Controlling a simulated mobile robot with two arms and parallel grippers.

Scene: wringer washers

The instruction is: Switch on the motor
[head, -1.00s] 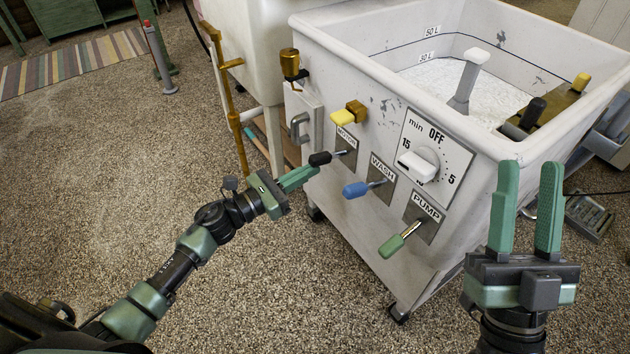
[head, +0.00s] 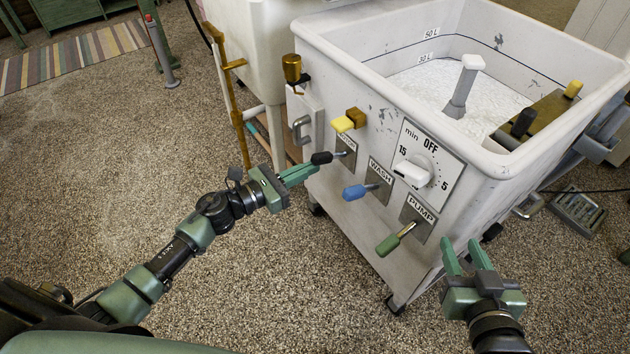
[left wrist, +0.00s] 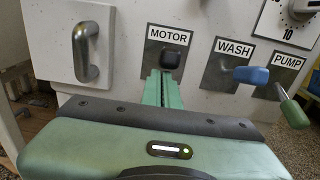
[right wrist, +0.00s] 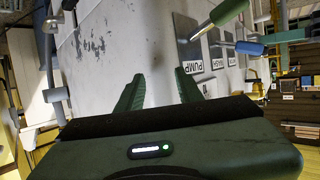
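The MOTOR lever has a black knob (head: 321,158) and sticks out from its grey plate on the washer's front panel. In the left wrist view the knob (left wrist: 171,59) shows just beyond my fingertips, below the MOTOR label (left wrist: 169,36). My left gripper (head: 314,171) has its fingers together, nothing visible between them. Its tips are just beside and below the knob; I cannot tell whether they touch it. My right gripper (head: 464,258) is open and empty, low at the washer's right front corner.
The blue WASH lever (head: 360,191) and green PUMP lever (head: 395,240) are right of the motor lever. A timer dial (head: 414,173) and yellow-handled tap (head: 349,120) are above. A panel handle (head: 301,130) is to the left. Open floor (head: 100,170) lies left.

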